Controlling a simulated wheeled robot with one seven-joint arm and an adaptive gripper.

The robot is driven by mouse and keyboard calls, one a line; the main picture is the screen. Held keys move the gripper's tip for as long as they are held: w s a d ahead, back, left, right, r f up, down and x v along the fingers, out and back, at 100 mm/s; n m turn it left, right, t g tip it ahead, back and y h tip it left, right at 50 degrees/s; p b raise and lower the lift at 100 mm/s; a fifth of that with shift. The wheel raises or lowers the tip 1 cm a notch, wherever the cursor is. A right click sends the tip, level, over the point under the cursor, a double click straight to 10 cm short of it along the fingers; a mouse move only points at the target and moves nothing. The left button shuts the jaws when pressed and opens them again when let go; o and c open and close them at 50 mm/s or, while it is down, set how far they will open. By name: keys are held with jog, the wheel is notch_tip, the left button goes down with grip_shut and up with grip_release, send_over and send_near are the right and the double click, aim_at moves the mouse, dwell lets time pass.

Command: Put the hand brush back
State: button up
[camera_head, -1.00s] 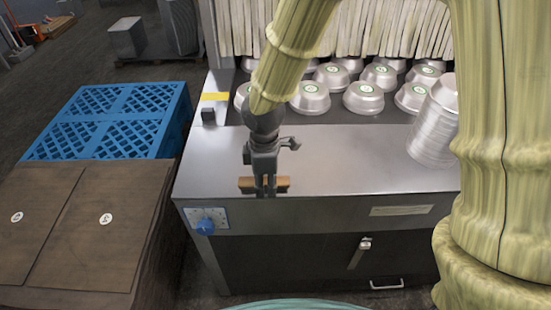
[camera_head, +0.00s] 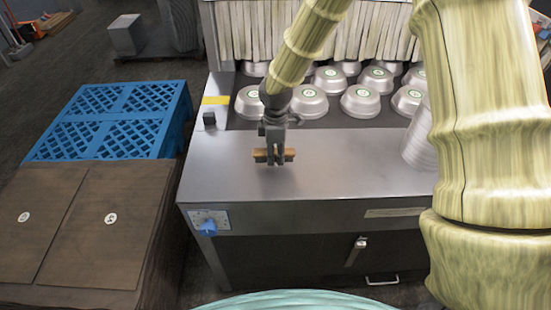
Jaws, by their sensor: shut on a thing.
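The hand brush (camera_head: 261,155) shows as a small brown block held crosswise in my gripper (camera_head: 274,160). The gripper points down, with a finger on each side of the brush, and is shut on it. The brush is over the front part of the steel ledge (camera_head: 330,165) of the machine, left of its middle. I cannot tell whether the brush touches the ledge or is just above it. Its bristles are not visible.
Several upturned metal pans (camera_head: 361,101) stand on the dark belt behind the ledge, below a strip curtain (camera_head: 290,30). A pan stack (camera_head: 416,145) stands at right, partly behind my arm. Brown boxes (camera_head: 110,215) and a blue pallet (camera_head: 100,120) are at left.

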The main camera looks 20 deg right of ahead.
aim_at(276, 161)
jog(key=shift+s+f+p, duration=0.1)
jog(key=shift+f+p, duration=0.5)
jog(key=shift+f, duration=0.95)
jog(key=shift+f, duration=0.15)
jog(key=o, duration=1)
jog(key=shift+r+b, duration=1.5)
jog(key=shift+r, duration=4.65)
